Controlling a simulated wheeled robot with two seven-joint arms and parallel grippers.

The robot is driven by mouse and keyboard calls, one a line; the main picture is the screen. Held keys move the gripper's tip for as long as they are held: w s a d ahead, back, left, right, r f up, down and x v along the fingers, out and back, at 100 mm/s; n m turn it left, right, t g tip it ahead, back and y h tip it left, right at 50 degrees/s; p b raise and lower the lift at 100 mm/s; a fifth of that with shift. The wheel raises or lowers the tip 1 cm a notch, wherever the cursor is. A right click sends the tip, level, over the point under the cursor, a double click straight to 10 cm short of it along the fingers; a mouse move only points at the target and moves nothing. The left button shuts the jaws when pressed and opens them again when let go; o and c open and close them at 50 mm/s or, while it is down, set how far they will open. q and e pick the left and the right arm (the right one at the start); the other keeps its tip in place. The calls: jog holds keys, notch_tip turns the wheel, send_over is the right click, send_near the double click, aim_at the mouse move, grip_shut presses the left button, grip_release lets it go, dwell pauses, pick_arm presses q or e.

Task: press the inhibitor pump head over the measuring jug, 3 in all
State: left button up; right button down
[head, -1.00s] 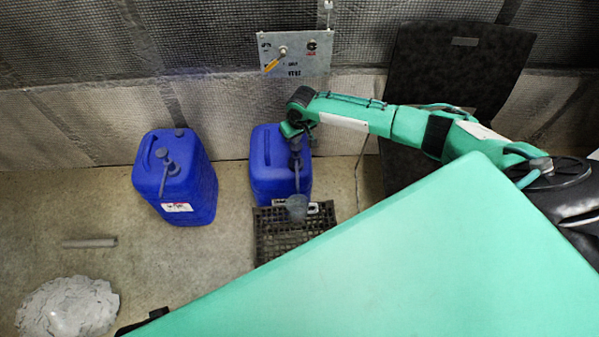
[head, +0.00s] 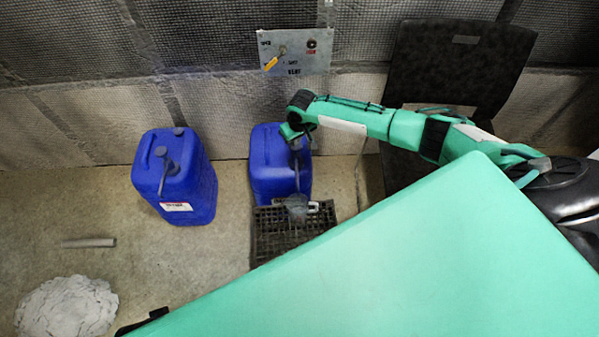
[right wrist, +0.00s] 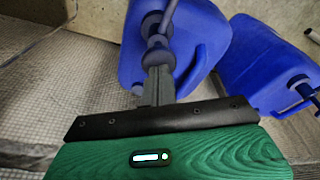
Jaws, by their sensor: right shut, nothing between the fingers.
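The right blue drum (head: 266,180) stands against the wall with a grey pump on its top. Its pump head (right wrist: 158,58) shows in the right wrist view at the tips of my right gripper (right wrist: 158,78). The gripper is shut and empty, with its fingertips at the pump head; firm contact is hard to tell. In the head view my right gripper (head: 295,139) is above the drum's right side and partly hides the pump. The grey measuring jug (head: 296,209) stands on a black crate below the pump's spout. Its contents are unclear. My left gripper is out of view.
A second blue drum (head: 190,188) with its own pump stands to the left. The black grated crate (head: 275,245) is in front of the right drum. A valve panel (head: 294,52) hangs on the wall. A grey tube (head: 89,242) and a pale heap (head: 68,308) lie at left.

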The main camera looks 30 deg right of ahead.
jog(key=shift+s+b+x, duration=0.15)
jog(key=shift+b+x, duration=0.15)
jog(key=shift+x, duration=0.5)
jog(key=shift+s+b+x, duration=0.2)
jog(key=shift+b+x, duration=0.05)
jog(key=shift+x, duration=0.55)
jog(key=shift+w+p+v, duration=0.25)
jog(key=shift+p+v, duration=1)
jog(key=shift+p, duration=0.15)
jog(key=shift+w+p+v, duration=0.25)
jog(key=shift+p+v, duration=0.95)
jog(key=shift+p, duration=0.15)
jog(key=shift+f, duration=0.15)
jog(key=shift+s+b+x, duration=0.25)
jog(key=shift+b+x, duration=0.45)
jog(key=shift+x, duration=0.45)
jog(key=shift+s+b+x, duration=0.25)
jog(key=shift+b+x, duration=0.45)
jog(key=shift+x, duration=0.5)
jog(key=shift+w+p+v, duration=0.25)
jog(key=shift+p+v, duration=1)
jog(key=shift+p, duration=0.1)
jog(key=shift+w+p+v, duration=0.25)
jog(key=shift+p+v, duration=0.95)
jog(key=shift+p, duration=0.15)
